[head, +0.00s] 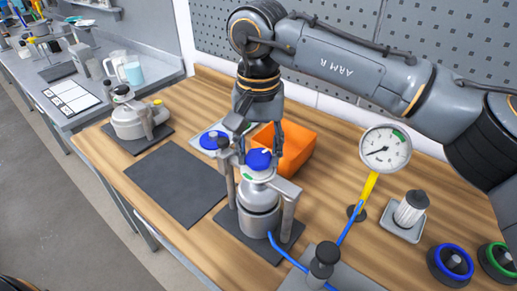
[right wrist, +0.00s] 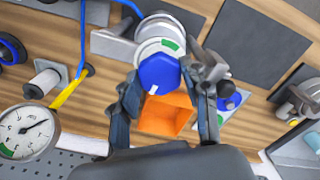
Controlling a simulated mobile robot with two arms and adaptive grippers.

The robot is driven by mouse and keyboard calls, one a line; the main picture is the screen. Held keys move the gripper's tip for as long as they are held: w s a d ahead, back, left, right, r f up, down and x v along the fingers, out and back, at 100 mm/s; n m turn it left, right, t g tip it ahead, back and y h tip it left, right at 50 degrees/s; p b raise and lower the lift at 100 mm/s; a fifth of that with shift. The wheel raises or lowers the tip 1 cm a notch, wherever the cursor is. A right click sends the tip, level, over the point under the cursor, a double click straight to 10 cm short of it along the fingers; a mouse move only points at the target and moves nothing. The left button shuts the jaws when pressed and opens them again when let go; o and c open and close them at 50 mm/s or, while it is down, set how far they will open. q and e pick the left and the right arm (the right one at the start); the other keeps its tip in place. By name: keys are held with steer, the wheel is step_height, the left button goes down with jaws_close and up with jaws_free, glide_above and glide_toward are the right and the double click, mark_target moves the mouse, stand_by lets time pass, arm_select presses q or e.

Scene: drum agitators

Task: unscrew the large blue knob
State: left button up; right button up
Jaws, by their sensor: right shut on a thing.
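The large blue knob (head: 259,159) sits on top of a grey metal agitator vessel (head: 259,200) in the middle of the head view. A small white mark shows on the knob. My right gripper (head: 259,148) comes down from above with its fingers on either side of the knob. In the right wrist view the knob (right wrist: 158,74) lies between the two dark fingers (right wrist: 166,86), and the gripper is shut on it. The fingers cover part of the knob's sides. My left gripper is out of view.
An orange open box (head: 296,148) stands behind the vessel. A smaller blue knob (head: 213,140) lies to its left. A pressure gauge (head: 385,148) on a yellow stem and a blue hose (head: 290,258) are to the right. A dark mat (head: 178,186) on the left is bare.

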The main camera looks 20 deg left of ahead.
mark_target(258, 155)
steer(key=shift+s+f, duration=0.1)
steer(key=shift+f, duration=0.1)
steer(key=o, duration=1.1)
steer(key=shift+o, duration=0.2)
steer(key=shift+r, duration=0.1)
step_height(258, 155, up, 12)
